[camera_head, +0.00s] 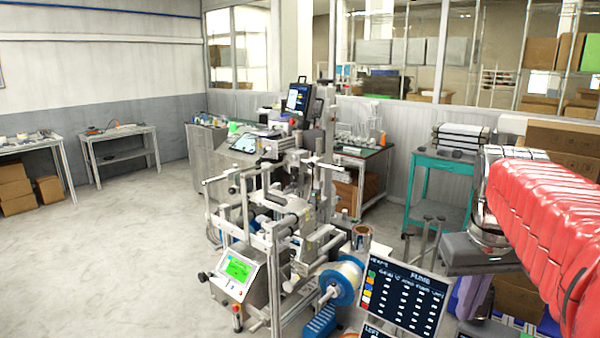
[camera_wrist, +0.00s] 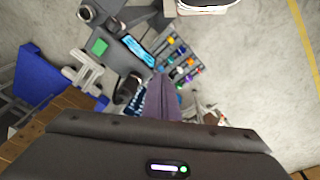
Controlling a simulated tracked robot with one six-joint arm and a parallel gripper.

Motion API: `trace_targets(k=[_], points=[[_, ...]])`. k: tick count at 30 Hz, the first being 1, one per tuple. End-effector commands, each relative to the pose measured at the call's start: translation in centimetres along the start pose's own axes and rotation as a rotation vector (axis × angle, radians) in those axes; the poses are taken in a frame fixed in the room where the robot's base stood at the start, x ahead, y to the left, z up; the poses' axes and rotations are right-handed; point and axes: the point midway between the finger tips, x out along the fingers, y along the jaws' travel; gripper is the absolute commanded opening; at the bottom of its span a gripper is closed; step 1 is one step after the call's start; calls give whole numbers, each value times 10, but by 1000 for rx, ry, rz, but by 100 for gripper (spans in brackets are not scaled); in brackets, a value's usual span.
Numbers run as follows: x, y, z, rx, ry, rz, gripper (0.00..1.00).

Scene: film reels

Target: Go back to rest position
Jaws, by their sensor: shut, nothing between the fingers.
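My gripper (camera_wrist: 160,82) shows in the wrist view, its fingers together at the centre with nothing held between them. Its dark body fills the lower edge of that view, with a small lit strip and a green light. In the head view my red-sleeved arm reaches in from the right, and the dark gripper body hangs at its end.
A display panel (camera_head: 405,297) stands in front of the gripper, at lower centre-right. A teal cart (camera_head: 440,160) is behind it and cardboard boxes (camera_head: 565,140) stand at the right. Worktables (camera_head: 118,132) line the left wall. The floor (camera_head: 110,250) at left is clear.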

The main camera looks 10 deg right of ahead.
Motion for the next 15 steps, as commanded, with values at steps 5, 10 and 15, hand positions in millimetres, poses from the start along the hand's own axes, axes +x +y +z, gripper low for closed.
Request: trace_targets(k=[5, 10, 15], points=[[12, -47, 8, -51, 75, -5, 0], [24, -87, 21, -92, 149, -20, 0], [38, -127, 37, -131, 221, -48, 0]])
